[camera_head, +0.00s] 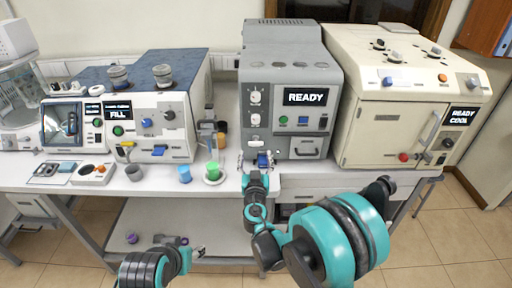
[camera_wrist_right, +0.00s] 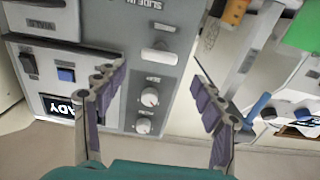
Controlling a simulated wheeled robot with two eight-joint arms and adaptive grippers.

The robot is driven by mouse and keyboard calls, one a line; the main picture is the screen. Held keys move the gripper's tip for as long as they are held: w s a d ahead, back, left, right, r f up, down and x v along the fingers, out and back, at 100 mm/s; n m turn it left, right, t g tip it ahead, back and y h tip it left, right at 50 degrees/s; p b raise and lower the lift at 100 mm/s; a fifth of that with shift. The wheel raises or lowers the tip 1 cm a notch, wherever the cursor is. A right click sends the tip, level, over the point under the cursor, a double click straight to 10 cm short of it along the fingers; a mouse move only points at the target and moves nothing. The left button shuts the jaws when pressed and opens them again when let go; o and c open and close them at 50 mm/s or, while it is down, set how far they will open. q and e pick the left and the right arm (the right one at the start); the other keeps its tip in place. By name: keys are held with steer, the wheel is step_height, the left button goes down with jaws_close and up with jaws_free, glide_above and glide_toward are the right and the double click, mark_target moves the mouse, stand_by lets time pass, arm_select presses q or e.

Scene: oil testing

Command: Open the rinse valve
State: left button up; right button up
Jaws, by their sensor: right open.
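I cannot make out a rinse valve label. The white FILL machine (camera_head: 150,122) at the left has a yellow lever (camera_head: 126,145) and a blue handle (camera_head: 158,151) low on its front. A blue lever (camera_wrist_right: 258,107) shows at the right of the right wrist view. My right gripper (camera_head: 261,159) is in front of the grey READY machine (camera_head: 291,95). In the wrist view the right gripper (camera_wrist_right: 157,68) is open and empty, its purple-padded fingers spread before the grey panel. My left gripper (camera_head: 194,250) is low, below the bench front; its jaws are too small to judge.
A green cup (camera_head: 212,171) and a blue cup (camera_head: 184,174) stand on the bench, left of my right gripper. A grey cup (camera_head: 134,173) is farther left. A cream READY COOL machine (camera_head: 385,125) stands at the right. The bench front between the cups and gripper is narrow.

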mark_target(256, 144)
steer(key=w+b, duration=0.1)
steer(key=w, duration=0.5)
steer(key=shift+w, duration=0.25)
steer(key=c, duration=1.2)
